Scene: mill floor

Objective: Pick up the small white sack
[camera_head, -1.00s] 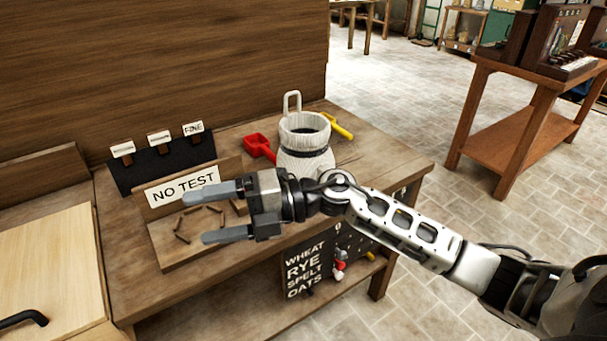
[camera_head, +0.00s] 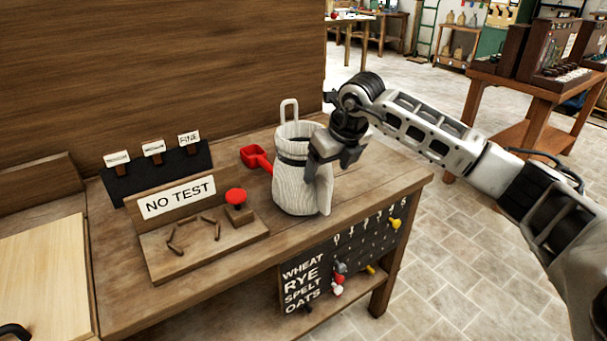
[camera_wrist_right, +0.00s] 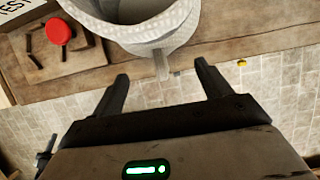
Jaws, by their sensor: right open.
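The small white sack (camera_head: 292,190) stands upright and open-topped on the wooden bench, with a dark band below its rim and a pale loop at the back. In the right wrist view its rim (camera_wrist_right: 150,40) is at the top, ahead of the fingertips. My right gripper (camera_head: 333,165) is open and points down at the sack's right front side, covering part of it. In the wrist view a narrow pale strip of the sack lies between the spread fingers (camera_wrist_right: 162,75). I cannot tell whether they touch it. My left gripper is out of view.
A NO TEST board (camera_head: 178,198) with a red button (camera_head: 236,196) is left of the sack. A red scoop (camera_head: 256,157) lies just behind it. A chalkboard with grain names (camera_head: 303,275) hangs at the bench's front. The bench is clear to the right.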

